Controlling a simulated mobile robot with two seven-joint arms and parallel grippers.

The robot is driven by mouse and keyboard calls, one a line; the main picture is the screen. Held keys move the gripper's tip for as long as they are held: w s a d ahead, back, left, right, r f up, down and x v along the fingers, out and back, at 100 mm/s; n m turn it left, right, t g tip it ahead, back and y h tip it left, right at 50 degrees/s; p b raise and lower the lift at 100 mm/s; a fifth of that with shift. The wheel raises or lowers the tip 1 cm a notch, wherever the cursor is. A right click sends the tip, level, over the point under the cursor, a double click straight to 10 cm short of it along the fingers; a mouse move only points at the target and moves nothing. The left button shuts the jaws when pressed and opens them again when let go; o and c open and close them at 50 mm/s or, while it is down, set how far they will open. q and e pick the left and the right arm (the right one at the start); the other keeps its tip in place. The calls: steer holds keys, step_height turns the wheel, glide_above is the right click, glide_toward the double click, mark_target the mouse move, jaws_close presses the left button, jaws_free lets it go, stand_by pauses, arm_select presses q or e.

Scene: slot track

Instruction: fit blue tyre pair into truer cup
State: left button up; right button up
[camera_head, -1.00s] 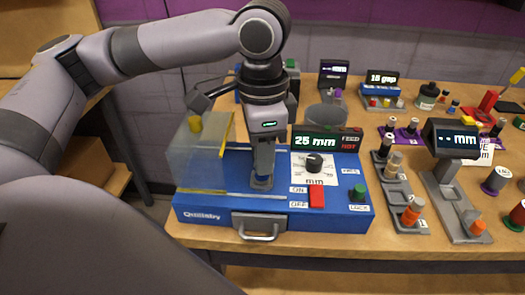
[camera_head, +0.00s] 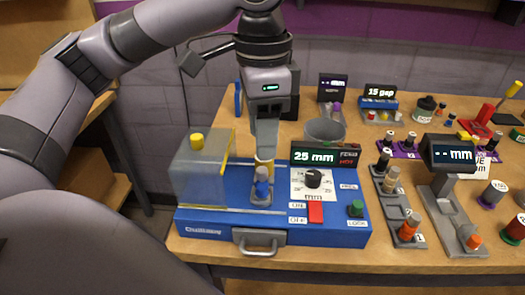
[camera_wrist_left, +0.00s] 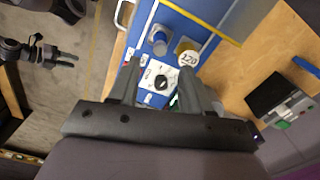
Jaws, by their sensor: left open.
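The blue tyre pair (camera_head: 261,184) stands upright in the grey truer cup (camera_head: 262,199) on top of the blue truer (camera_head: 330,228). The blue pair also shows in the left wrist view (camera_wrist_left: 158,40). My left gripper (camera_head: 265,156) is open and empty, a little above the blue pair. Its spread fingers show in the left wrist view (camera_wrist_left: 157,74). A yellow-brown cylinder, its top marked 220 in the wrist view (camera_wrist_left: 187,54), stands just behind the blue pair. The fingers partly hide it in the head view.
A clear guard (camera_head: 200,177) with a yellow edge and knob stands on the truer's left. A black dial (camera_head: 313,178), red switch (camera_head: 315,212) and 25 mm display (camera_head: 325,154) are on its right. A grey rack (camera_head: 399,205) and a gauge (camera_head: 450,154) stand further right.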

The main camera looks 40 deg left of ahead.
mark_target(262, 170)
arm_select(q)
step_height(262, 170, up, 4)
steer(key=shift+r, duration=0.1)
stand_by(0.5)
